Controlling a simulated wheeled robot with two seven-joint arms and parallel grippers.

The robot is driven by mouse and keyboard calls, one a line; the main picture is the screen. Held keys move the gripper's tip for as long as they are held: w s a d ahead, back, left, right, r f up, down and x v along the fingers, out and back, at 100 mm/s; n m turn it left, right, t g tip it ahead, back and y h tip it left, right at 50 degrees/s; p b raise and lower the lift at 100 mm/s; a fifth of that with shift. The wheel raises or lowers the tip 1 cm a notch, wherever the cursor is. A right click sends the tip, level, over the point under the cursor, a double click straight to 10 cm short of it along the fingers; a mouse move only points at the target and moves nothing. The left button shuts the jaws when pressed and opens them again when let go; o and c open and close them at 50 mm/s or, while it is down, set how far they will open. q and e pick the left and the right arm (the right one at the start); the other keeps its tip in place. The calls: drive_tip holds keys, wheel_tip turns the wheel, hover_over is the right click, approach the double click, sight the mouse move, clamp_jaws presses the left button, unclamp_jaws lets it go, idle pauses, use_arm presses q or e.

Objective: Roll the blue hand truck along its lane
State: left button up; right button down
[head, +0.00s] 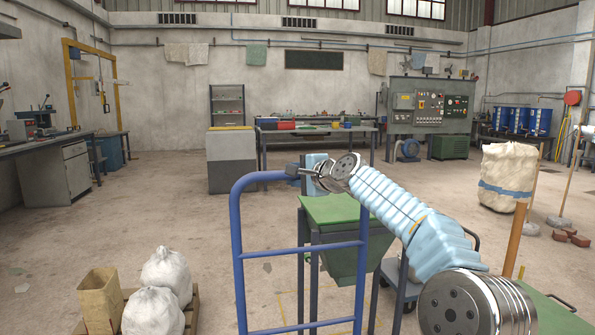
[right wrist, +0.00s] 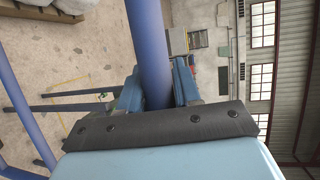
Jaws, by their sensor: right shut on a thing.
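The blue hand truck (head: 238,240) stands upright in front of me in the head view, its tubular frame and rungs filling the lower middle. Its wheels and base are out of view. My right gripper (head: 298,172) is shut on the top bar of the hand truck. In the right wrist view the blue bar (right wrist: 148,45) runs between the fingers of the right gripper (right wrist: 157,88). Thin yellow floor marks (head: 281,307) show behind the hand truck. My left gripper is not in view.
A green hopper on a dark stand (head: 340,208) is close behind the hand truck. White sacks (head: 153,311) and a tan container (head: 101,300) sit on a pallet at lower left. A wrapped white bundle (head: 508,165) stands at right. The floor at left centre is open.

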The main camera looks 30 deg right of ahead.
drive_tip(key=shift+d+r, duration=0.1)
drive_tip(key=shift+r, duration=0.1)
drive_tip(key=c, duration=1.1)
unclamp_jaws()
drive_tip(key=shift+w, duration=0.15)
drive_tip(key=shift+o, duration=1.1)
drive_tip(key=shift+w+f, duration=0.1)
drive_tip(key=shift+f, duration=0.05)
drive_tip(key=b+v, duration=0.3)
drive_tip(key=v, duration=1.1)
drive_tip(key=shift+f, duration=0.1)
